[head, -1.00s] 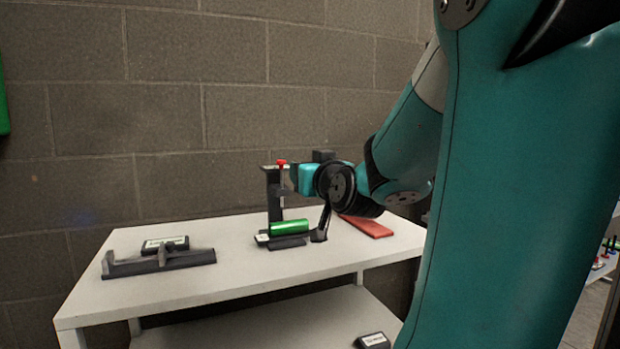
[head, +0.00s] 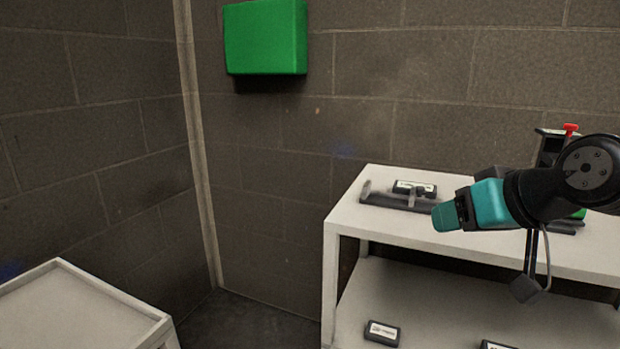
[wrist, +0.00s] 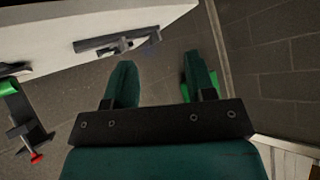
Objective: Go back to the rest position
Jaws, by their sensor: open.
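My gripper (wrist: 160,85) shows in the wrist view with its two teal fingers spread apart and nothing between them. In the head view my teal and black wrist reaches in from the right, and the gripper end (head: 447,216) points left in front of the white table (head: 352,215). The fingertips themselves are hard to make out in the head view. The gripper appears clear of the table and its objects.
On the table are a dark holder (head: 385,202) with a labelled block (head: 415,188) and a stand with a red knob (head: 570,128), partly hidden by my arm. A green box (head: 265,38) hangs on the wall. Another white table (head: 60,300) stands lower left. Bare floor lies between the tables.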

